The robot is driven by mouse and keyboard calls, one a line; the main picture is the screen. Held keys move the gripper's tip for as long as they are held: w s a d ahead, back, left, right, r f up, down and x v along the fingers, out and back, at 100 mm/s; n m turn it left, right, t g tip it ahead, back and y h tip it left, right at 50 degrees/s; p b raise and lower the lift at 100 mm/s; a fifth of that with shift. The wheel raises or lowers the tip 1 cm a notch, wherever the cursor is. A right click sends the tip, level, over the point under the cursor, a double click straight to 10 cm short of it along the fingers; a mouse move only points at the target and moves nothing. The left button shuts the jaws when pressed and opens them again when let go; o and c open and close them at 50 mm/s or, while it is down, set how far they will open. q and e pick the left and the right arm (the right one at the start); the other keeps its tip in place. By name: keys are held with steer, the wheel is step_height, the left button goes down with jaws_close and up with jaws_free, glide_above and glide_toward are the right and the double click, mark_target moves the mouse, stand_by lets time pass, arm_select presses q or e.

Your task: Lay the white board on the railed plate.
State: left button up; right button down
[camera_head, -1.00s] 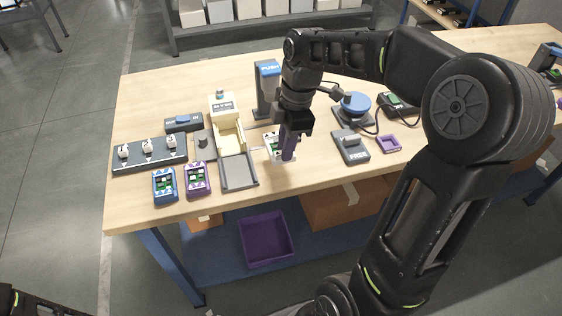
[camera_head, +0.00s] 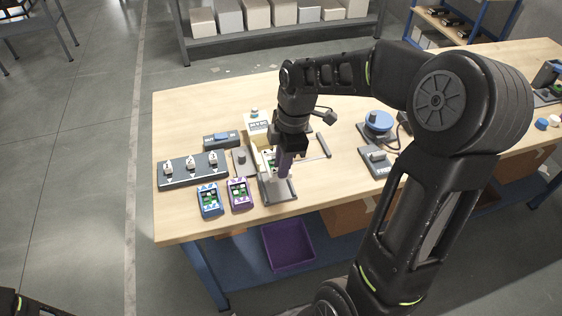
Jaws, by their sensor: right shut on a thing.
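My right gripper (camera_head: 284,168) points down over the cream and grey railed plate (camera_head: 280,192), near its front part. It is shut on the white board (camera_head: 268,158), which shows as a small white piece with green on it, mostly hidden by the fingers. The board appears to be over or between the cream rails; I cannot tell if it touches the plate. The plate's labelled back end (camera_head: 257,122) shows behind the gripper. My left gripper is out of view; only a bit of that arm shows at the bottom left.
A blue device (camera_head: 209,199) and a purple device (camera_head: 240,194) lie left of the plate. A blue round knob (camera_head: 378,121) and a grey block (camera_head: 377,160) stand to the right. A purple bin (camera_head: 288,246) sits below.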

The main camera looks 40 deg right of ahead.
steer(key=shift+a, duration=0.1)
steer(key=shift+f+b, duration=2.55)
steer(key=shift+f, duration=0.85)
steer(key=shift+f+b, duration=0.55)
steer(key=c, duration=0.8)
jaws_free()
steer(key=shift+c, duration=0.2)
steer(key=shift+r, duration=0.15)
